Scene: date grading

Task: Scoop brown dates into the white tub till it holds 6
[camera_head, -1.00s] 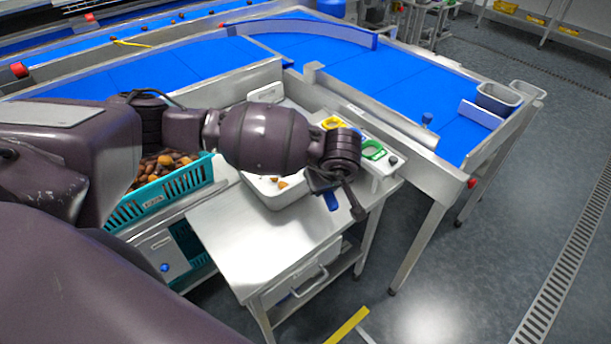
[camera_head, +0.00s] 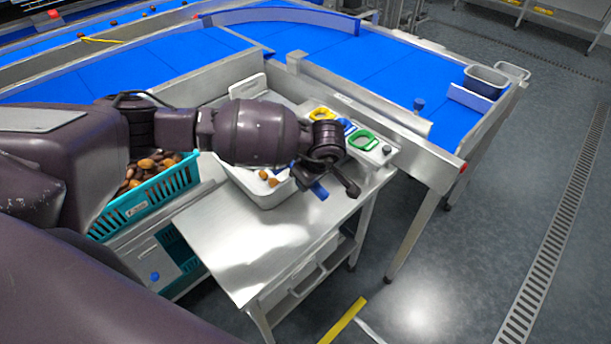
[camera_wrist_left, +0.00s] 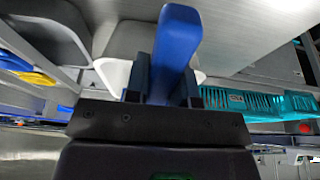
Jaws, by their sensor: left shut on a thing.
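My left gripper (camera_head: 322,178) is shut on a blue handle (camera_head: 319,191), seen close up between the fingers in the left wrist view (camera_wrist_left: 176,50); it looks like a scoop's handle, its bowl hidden. The gripper is just right of the white tub (camera_head: 276,197), which stands on the steel table. The tub's far side is hidden behind my left arm. Orange-brown dates (camera_head: 272,182) show inside the tub; their full number is hidden. A teal crate (camera_head: 152,193) heaped with brown and orange dates stands left of the tub, partly behind my arm. My right gripper is not in view.
Yellow (camera_head: 321,114) and green (camera_head: 362,140) rings sit on a pale panel beyond the gripper, with a blue one between. A blue conveyor (camera_head: 375,72) runs behind, with a grey bin (camera_head: 486,80) at its end. The steel table's front (camera_head: 245,245) is clear.

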